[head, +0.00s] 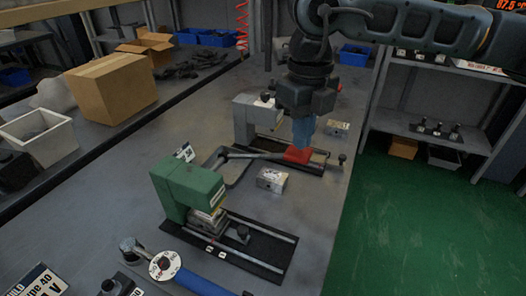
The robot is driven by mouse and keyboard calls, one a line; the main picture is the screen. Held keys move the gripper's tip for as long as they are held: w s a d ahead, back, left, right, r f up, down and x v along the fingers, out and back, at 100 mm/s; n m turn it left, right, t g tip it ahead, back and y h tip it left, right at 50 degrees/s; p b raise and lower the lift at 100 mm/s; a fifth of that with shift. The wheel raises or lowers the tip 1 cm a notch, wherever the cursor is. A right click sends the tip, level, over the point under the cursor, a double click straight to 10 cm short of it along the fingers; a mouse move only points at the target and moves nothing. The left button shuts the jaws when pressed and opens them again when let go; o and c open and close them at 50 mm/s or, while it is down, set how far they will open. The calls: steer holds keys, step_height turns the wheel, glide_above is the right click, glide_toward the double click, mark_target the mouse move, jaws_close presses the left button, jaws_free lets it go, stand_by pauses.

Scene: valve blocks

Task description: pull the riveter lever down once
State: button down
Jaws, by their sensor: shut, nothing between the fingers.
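A green press-like machine (188,188) stands on a dark rail base in the middle of the bench, and a grey one (256,112) stands behind it. No label shows clearly which is the riveter. A dark bar (245,155) with a lever-like shape runs right from near the grey machine to a red piece (297,155). My gripper (303,138) points down over the red piece, its blue fingers shut with nothing between them. I cannot tell whether the fingers touch the red piece. My gripper and arm hide part of the grey machine's right side.
Small metal valve blocks (271,180) lie on the bench. A blue-handled tool with a round dial (164,266) lies at the front. Cardboard boxes (112,86) and a grey bin (40,138) stand at the left. The green floor (430,220) at the right is clear.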

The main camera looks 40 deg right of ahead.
steer(key=shift+f, duration=0.15)
step_height(320, 180, down, 14)
steer(key=b, duration=1.5)
steer(key=shift+r+p, duration=3.65)
steer(key=shift+r, duration=5.05)
